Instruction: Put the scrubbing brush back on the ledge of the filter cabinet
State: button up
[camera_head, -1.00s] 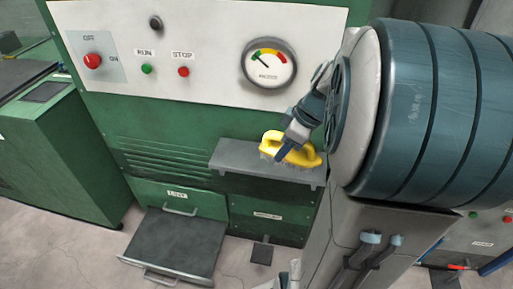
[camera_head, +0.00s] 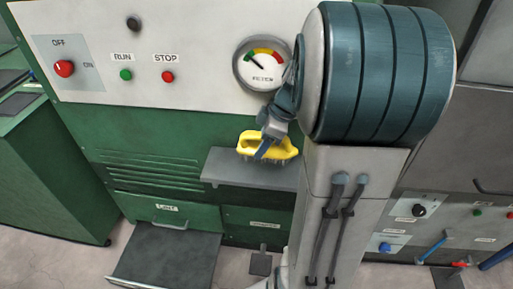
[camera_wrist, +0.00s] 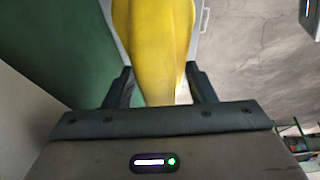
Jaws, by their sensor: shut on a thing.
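The scrubbing brush (camera_head: 247,143) has a yellow handle and grey bristles pointing down. My gripper (camera_head: 264,151) is shut on its handle. In the wrist view, the yellow handle (camera_wrist: 153,45) sits between the two dark fingers of my gripper (camera_wrist: 160,88). The ledge (camera_head: 235,170) is a grey shelf on the front of the green filter cabinet (camera_head: 160,135). In the head view the brush overlaps the ledge's back edge and appears over its right part. I cannot tell whether the bristles touch the ledge. My arm hides the ledge's right end.
The pressure gauge (camera_head: 262,64) is just above my gripper on the white panel. An open drawer (camera_head: 168,257) juts out low at the left. Valves and blue handles (camera_head: 432,245) are at the lower right. The ledge's left part is bare.

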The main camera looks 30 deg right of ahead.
jog(key=shift+w+a+f, duration=0.15)
jog(key=shift+w+f, duration=0.15)
jog(key=shift+f, duration=1.9)
jog(key=shift+f+b, duration=0.2)
jog(key=shift+b, duration=0.3)
jog(key=o, duration=0.9)
jog(key=shift+r, duration=0.1)
jog(key=shift+o, duration=0.2)
